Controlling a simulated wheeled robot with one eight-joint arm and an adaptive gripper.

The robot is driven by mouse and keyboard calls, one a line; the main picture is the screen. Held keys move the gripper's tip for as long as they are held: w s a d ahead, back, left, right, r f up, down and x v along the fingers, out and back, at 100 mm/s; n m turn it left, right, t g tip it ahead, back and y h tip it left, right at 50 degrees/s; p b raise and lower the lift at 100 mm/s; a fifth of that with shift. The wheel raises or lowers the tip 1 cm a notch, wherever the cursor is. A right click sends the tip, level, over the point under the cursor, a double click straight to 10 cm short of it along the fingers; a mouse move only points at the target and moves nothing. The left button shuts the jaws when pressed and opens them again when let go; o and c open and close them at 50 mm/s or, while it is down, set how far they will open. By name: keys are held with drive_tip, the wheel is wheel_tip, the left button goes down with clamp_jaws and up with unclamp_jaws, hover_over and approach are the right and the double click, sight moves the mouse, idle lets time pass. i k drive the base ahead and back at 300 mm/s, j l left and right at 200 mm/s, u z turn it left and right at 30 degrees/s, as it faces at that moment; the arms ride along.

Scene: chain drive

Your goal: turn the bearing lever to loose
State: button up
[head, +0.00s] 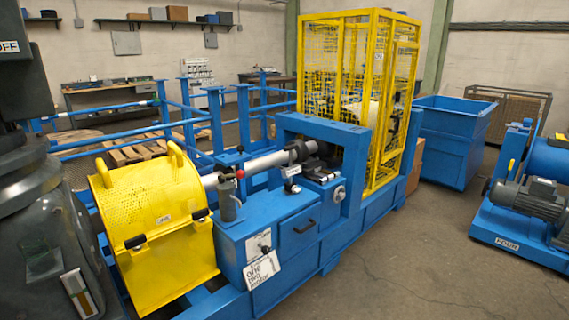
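A blue machine frame (270,230) stands in the middle of the head view. A pale grey shaft (265,162) runs along its top to a dark coupling (303,151). A small lever with a red ball knob (240,174) stands by a grey post (229,207) near the shaft's left end. A black handle (291,187) sits further right, below a small white tag. I cannot read any loose mark, nor tell for sure which is the bearing lever or how it is set. My gripper is not in view.
A yellow perforated guard (155,225) stands left of the shaft, and a yellow mesh cage (345,70) rises behind the machine. A white sign (262,270) hangs on the front. A blue bin (450,140) and a motor unit (535,200) stand right. Floor at front right is clear.

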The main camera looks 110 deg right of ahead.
sight(305, 165)
drive_tip(key=z, duration=3.8)
